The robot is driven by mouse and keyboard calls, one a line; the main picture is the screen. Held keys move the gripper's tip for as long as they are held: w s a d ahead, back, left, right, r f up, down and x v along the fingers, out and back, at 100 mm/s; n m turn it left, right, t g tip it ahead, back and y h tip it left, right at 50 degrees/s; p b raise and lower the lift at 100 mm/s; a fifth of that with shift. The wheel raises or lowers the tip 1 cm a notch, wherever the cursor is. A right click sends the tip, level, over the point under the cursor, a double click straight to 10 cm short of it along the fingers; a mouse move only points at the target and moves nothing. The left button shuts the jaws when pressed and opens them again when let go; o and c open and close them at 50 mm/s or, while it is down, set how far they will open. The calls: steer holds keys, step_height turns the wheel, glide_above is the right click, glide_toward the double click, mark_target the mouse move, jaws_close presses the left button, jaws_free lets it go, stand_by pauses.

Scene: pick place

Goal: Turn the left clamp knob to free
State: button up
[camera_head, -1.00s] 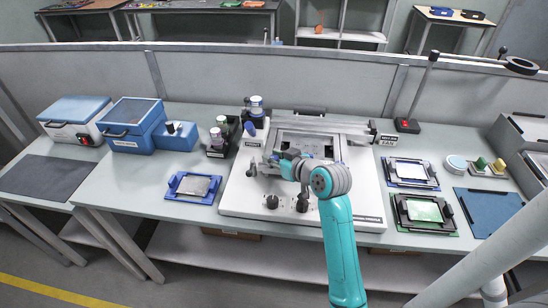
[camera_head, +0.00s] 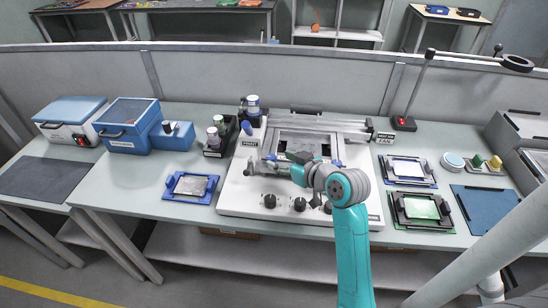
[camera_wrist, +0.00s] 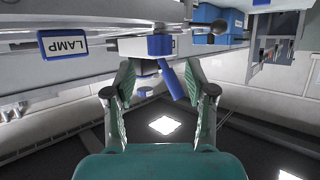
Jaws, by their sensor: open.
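The white machine (camera_head: 235,195) with a grey metal frame stands mid-table. A small blue part (camera_head: 269,158), which looks like the left clamp knob, sits at the left of its frame opening. Another blue part (camera_head: 338,163) shows at the right. My gripper (camera_head: 287,161) is low over the frame's left front, just right of the left blue part. In the wrist view my gripper (camera_wrist: 158,80) is open, with a slanted blue bar (camera_wrist: 172,80) showing between and beyond its fingers. Contact cannot be told. The left knob's turn position is too small to read.
Several black knobs (camera_head: 299,204) line the machine's front. Bottles in a black holder (camera_head: 215,150) stand left of it, with a blue board fixture (camera_head: 190,187) in front. More board fixtures (camera_head: 408,171) lie right.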

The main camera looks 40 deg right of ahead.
steer(key=v, duration=0.6)
steer(key=shift+s, duration=0.25)
steer(key=s+a+f+m+h, duration=0.1)
steer(key=s+a+f, duration=0.3)
steer(key=a+f, duration=0.25)
steer(key=s+a+f+m, duration=0.1)
steer(key=s+a+f, duration=0.3)
steer(key=a+f, duration=0.25)
steer(key=s+a+n, duration=0.1)
steer(key=s+a, duration=0.2)
steer(key=s, duration=0.4)
steer(key=s+a+r+n+t+y, duration=0.1)
steer(key=s+a, duration=0.2)
steer(key=s, duration=0.4)
steer(key=s+a+n+y, duration=0.1)
steer(key=s+a, duration=0.2)
steer(key=s, duration=0.4)
steer(key=shift+a+r, duration=0.3)
steer(key=shift+r, duration=0.05)
stand_by(0.5)
